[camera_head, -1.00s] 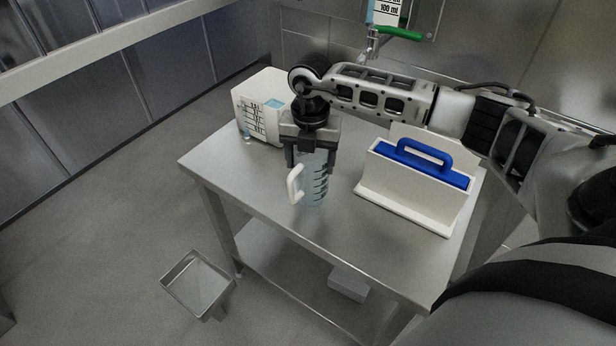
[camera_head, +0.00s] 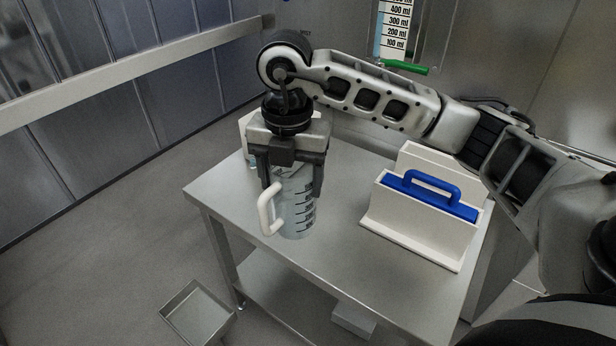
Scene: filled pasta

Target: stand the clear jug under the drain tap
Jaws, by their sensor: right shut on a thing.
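The clear jug (camera_head: 297,212) has dark measuring marks and a white handle on its left. My right gripper (camera_head: 291,175) is shut on its upper part from above and holds it upright. The jug appears raised over the steel table, though its exact height is hard to judge. The drain tap with its green lever (camera_head: 404,66) is on the back wall, below a gauge marked in ml (camera_head: 396,28). The tap's spout is mostly hidden behind my right arm. My left gripper is not in view.
A white caddy with a blue handle (camera_head: 417,228) stands on the right of the steel table (camera_head: 345,268). A white container (camera_head: 246,127) is mostly hidden behind my right gripper. A metal bin (camera_head: 198,315) stands on the floor. The table's front left is clear.

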